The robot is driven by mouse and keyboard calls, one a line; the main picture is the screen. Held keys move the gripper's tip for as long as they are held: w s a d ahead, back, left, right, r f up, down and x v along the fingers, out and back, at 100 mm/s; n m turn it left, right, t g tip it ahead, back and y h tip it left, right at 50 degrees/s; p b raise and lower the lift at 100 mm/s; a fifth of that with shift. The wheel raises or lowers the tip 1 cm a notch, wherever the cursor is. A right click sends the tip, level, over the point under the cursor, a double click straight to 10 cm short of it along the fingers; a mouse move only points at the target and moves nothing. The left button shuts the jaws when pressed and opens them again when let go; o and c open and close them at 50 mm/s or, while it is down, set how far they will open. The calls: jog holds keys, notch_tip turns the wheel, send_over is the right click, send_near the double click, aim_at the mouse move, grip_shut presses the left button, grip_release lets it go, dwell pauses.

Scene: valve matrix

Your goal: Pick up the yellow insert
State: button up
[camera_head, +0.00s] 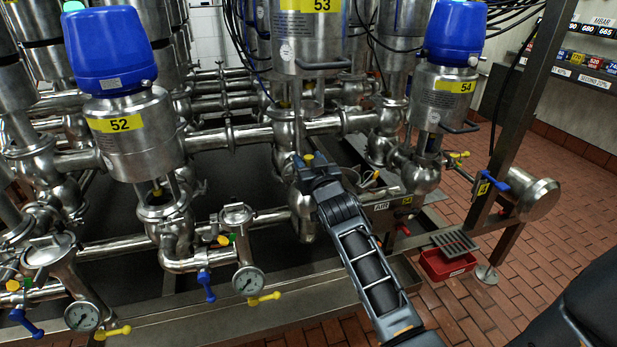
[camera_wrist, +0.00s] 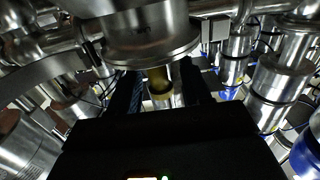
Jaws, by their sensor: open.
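A yellow insert (camera_wrist: 158,78) shows in the wrist view as a short, dull-yellow cylinder below a large round steel flange. In the head view a small yellow spot (camera_head: 308,157) shows at the end of my gripper (camera_head: 306,163), under valve 53; it looks like the same insert, largely hidden. My gripper (camera_wrist: 158,92) is open. In the wrist view its two dark fingers stand on either side of the insert, with the insert between them in the picture. I cannot tell whether either finger touches it.
Valve 53 (camera_head: 308,35) hangs above my gripper. Valve 52 (camera_head: 130,130) stands left and valve 54 (camera_head: 440,95) right. Steel pipes (camera_head: 255,137) run close around the gripper. A red box (camera_head: 447,264) with a grate lies at right. The brick floor there is mostly open.

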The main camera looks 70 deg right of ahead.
grip_shut()
dwell(0.5)
dwell(0.9)
jog(key=shift+r, duration=0.1)
